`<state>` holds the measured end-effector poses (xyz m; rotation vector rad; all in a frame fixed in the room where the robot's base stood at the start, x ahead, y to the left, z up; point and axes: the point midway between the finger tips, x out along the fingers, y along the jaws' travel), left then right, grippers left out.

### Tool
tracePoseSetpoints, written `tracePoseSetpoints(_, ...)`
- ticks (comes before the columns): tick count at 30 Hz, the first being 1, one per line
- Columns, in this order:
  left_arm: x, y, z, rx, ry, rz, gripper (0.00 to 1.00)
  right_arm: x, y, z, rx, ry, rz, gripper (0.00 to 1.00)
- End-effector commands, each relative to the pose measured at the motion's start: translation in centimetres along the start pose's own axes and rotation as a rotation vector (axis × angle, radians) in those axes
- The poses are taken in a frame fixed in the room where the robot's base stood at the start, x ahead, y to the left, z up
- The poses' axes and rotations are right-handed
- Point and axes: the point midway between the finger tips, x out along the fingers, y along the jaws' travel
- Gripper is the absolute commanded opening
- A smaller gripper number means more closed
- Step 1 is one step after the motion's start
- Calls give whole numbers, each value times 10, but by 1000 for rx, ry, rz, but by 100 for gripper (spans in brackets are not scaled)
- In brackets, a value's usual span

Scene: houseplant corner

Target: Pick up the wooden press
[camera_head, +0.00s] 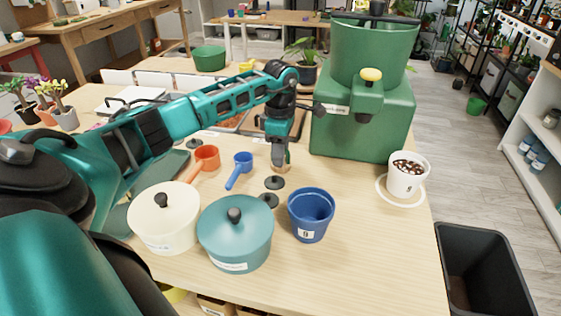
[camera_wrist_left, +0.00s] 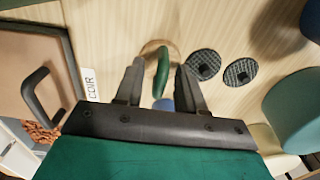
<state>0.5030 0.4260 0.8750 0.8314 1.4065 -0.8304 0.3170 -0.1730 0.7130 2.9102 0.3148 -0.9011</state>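The wooden press shows in the left wrist view as a round wooden disc (camera_wrist_left: 149,48) with a green upright handle (camera_wrist_left: 163,72). My left gripper (camera_wrist_left: 160,68) is open, with one finger on each side of the handle and a gap showing on both sides. In the head view my left gripper (camera_head: 281,165) points down at the table in front of the green machine, and it mostly hides the press there. My right gripper is not in view.
Two black discs (camera_head: 274,182) and a blue scoop (camera_head: 240,166) lie close by. A blue pot (camera_head: 311,214), a teal lidded pot (camera_head: 235,233) and a cream lidded pot (camera_head: 164,222) stand nearer. The green machine (camera_head: 362,118) stands behind; a white pot (camera_head: 407,176) is at right.

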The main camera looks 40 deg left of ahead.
Motion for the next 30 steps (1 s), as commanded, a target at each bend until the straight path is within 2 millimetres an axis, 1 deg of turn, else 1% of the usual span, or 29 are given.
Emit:
tracePoseSetpoints(2,0,0,0,0,0,0,37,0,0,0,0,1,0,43)
tracePoseSetpoints(12,0,0,0,0,0,0,4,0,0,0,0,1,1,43)
tracePoseSetpoints(14,-1,0,0,0,0,0,0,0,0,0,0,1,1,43)
tracePoseSetpoints(24,-2,0,0,0,-1,1,0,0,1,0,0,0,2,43)
tracePoseSetpoints(28,-8,1,0,0,-1,2,0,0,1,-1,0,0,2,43)
tracePoseSetpoints(30,-15,1,0,0,-2,3,0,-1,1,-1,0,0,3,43)
